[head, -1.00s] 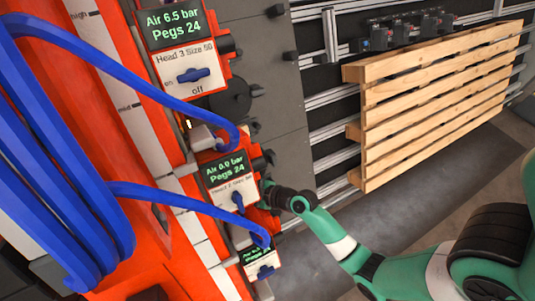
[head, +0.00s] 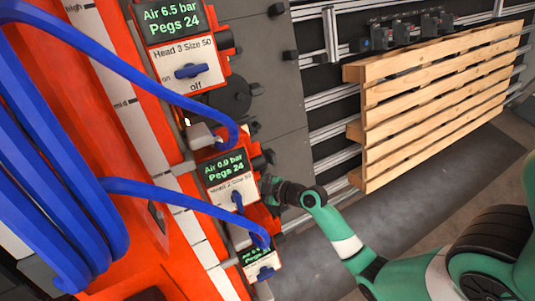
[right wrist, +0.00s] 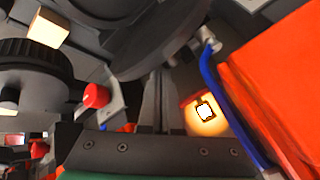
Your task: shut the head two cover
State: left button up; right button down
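The head two unit (head: 228,180) is the middle red box in the head view, with a display reading Air 0.0 bar, Pegs 24 and a blue knob (head: 237,201). My right gripper (head: 268,188) is at this unit's right side, its fingertips mostly hidden. In the right wrist view its two dark fingers (right wrist: 159,103) stand close together, with nothing visible between them. A large dark rounded piece (right wrist: 135,45) lies just beyond them. I cannot tell if it is the head two cover, or whether fingers and piece touch. My left gripper is out of view.
The head three unit (head: 178,45) is above, and another unit (head: 258,260) below. Blue hoses (head: 165,97) loop in front. A wooden pallet (head: 440,95) stands to the right. In the right wrist view, a red knob (right wrist: 96,95) and a glowing lamp (right wrist: 204,111) flank the fingers.

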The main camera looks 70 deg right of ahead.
jog(key=shift+s+d+f+b, duration=0.1)
jog(key=shift+s+d+b, duration=0.3)
jog(key=shift+d, duration=0.25)
jog(key=shift+s+d+f+b, duration=0.1)
jog(key=shift+s+d+b, duration=0.25)
jog(key=shift+d, duration=0.3)
jog(key=d, duration=0.1)
jog(key=d+p, duration=0.1)
jog(key=s+d+f, duration=0.1)
jog(key=d, duration=0.1)
jog(key=shift+p, duration=0.4)
